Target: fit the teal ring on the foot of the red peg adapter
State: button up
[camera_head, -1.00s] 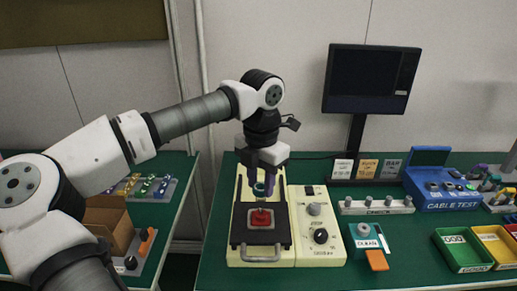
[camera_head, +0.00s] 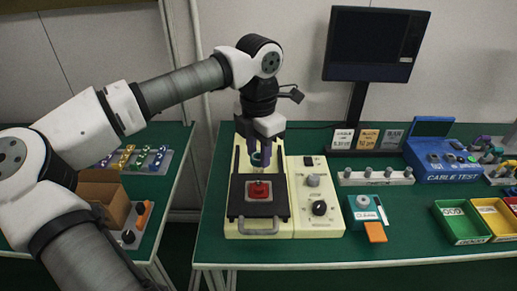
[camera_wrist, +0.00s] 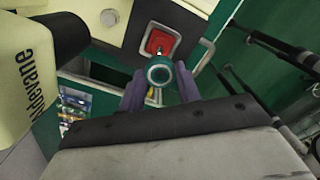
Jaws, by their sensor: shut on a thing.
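The red peg adapter (camera_head: 258,191) sits on a metal plate in the black bed of a cream machine (camera_head: 237,222). In the wrist view the adapter (camera_wrist: 157,41) is a red square block with a small peg, beyond the ring. My gripper (camera_head: 260,156) is shut on the teal ring (camera_head: 257,161), its purple fingers on either side. The ring (camera_wrist: 159,85) faces the wrist camera and overlaps the near side of the adapter there. In the head view the ring is above and behind the adapter, apart from it. The adapter's foot is not clearly seen.
A knob panel (camera_head: 318,190) adjoins the machine on the right. A monitor (camera_head: 375,45) stands behind. A teal device with an orange tab (camera_head: 376,232), a blue cable tester (camera_head: 440,165) and coloured bins (camera_head: 459,223) are farther right. The table's front strip is clear.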

jog(key=shift+f+b, duration=1.65)
jog(key=shift+f, duration=0.7)
jog(key=shift+f+b, duration=0.1)
jog(key=shift+b, duration=0.35)
jog(key=shift+f+b, duration=0.3)
jog(key=shift+f, duration=0.05)
jog(key=shift+f+b, duration=1.05)
jog(key=shift+f, duration=0.2)
jog(key=o, duration=1.1)
jog(key=shift+r, duration=0.1)
jog(key=shift+c, duration=0.2)
notch_tip(320, 180, up, 14)
